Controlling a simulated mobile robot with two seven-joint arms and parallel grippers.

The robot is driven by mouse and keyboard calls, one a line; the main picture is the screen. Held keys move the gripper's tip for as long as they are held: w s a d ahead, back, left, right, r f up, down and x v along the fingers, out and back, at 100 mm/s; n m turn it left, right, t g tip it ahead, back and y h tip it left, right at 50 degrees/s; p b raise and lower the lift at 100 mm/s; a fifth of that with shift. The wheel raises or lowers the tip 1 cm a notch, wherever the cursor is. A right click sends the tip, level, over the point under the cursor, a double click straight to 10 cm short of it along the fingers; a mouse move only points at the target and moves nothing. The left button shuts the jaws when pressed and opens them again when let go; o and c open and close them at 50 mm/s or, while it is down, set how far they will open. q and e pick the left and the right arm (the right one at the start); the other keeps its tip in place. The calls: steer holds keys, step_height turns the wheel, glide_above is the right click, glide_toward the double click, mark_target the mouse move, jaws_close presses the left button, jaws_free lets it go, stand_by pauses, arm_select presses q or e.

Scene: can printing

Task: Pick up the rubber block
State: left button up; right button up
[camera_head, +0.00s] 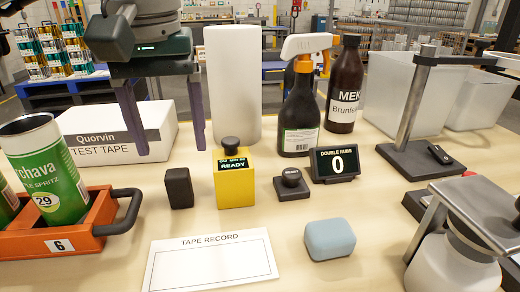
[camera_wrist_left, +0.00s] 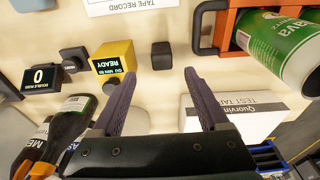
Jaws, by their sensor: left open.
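A small black block (camera_head: 178,188) stands upright on the table, left of the yellow device; it looks like the rubber block. In the left wrist view the black block (camera_wrist_left: 161,55) lies just beyond and between the fingertips. My left gripper (camera_head: 171,150) is open and empty above the table, with both fingers pointing down, behind and above the block. It also shows open in the left wrist view (camera_wrist_left: 161,78). A light blue rounded block (camera_head: 330,240) lies at the front; its material is unclear. My right gripper is not in view.
The yellow device (camera_head: 236,183) stands close right of the black block. The orange can carrier (camera_head: 85,232) with green cans is left, its handle near the block. The test tape box (camera_head: 75,140) is behind left. Bottles (camera_head: 299,115) stand behind right. A record sheet (camera_head: 212,262) lies in front.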

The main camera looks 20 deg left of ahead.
mark_target(176, 174)
arm_select(q)
step_height(176, 174, down, 3)
steer(key=shift+d+r, duration=0.1)
steer(key=shift+r, duration=0.1)
steer(key=f, duration=0.3)
steer(key=a+f, duration=0.1)
steer(key=f, duration=0.1)
steer(key=shift+w+f, duration=0.25)
steer(key=shift+f, duration=0.05)
steer(key=shift+c, duration=0.4)
jaws_close()
